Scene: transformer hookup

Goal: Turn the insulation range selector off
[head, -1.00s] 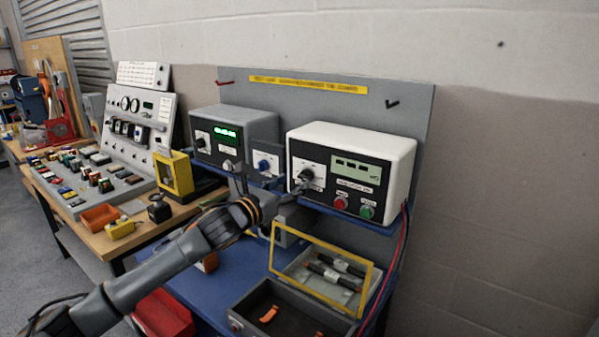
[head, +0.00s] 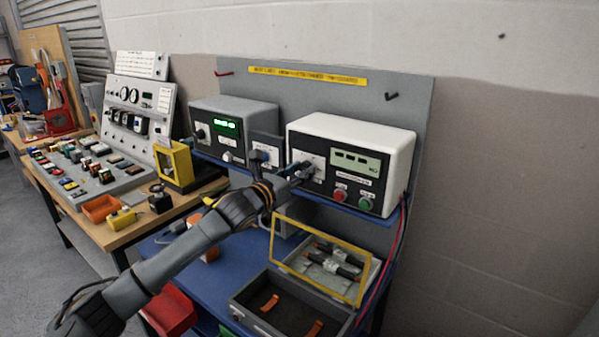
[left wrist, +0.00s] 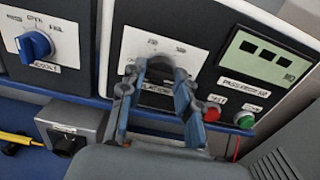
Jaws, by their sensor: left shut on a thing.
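The white insulation tester (head: 350,132) stands on the blue shelf with a black front panel. Its range selector is a dark knob (left wrist: 160,68) on a white dial plate (left wrist: 186,56), left of the display. My left gripper (head: 299,171) reaches the selector from the left and front. In the left wrist view the two fingers of this gripper (left wrist: 156,90) stand on either side of the knob, shut on it. The fingers hide much of the knob and part of its label, so its pointing direction cannot be told. My right gripper is not in view.
The tester's red button (head: 340,196) and green button (head: 365,204) sit just right of the selector. A grey meter (head: 236,112) stands to the left, and a blue knob (left wrist: 36,45) lies between. A yellow-framed lid (head: 318,236) and a grey tray (head: 238,305) are below.

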